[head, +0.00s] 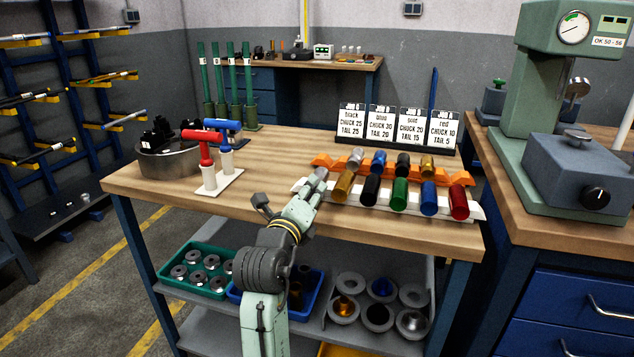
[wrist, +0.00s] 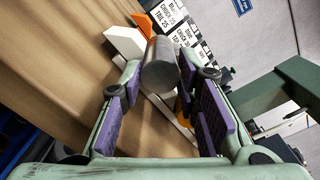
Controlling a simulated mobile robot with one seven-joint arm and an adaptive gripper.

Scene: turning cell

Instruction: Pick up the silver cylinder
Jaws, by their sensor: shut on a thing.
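The silver cylinder (wrist: 161,66) shows dark grey in the wrist view, lying between the tips of my gripper (wrist: 165,80). Its round end faces the camera, and the purple-padded fingers are closed on its sides. In the head view my gripper (head: 311,188) is at the left end of the white rack (head: 473,212). The silver cylinder (head: 320,174) shows only in part there, at the fingertips. I cannot tell whether it still touches the rack. Gold, black, green, blue and red cylinders lie in a row to its right.
Behind, an orange rack (head: 325,163) holds smaller cylinders, one of them silver (head: 356,156). Job cards (head: 381,125) stand at the back. A white stand with red and blue-handled tools (head: 220,182) and a round metal bin (head: 168,165) are on the left. A press (head: 550,110) stands right.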

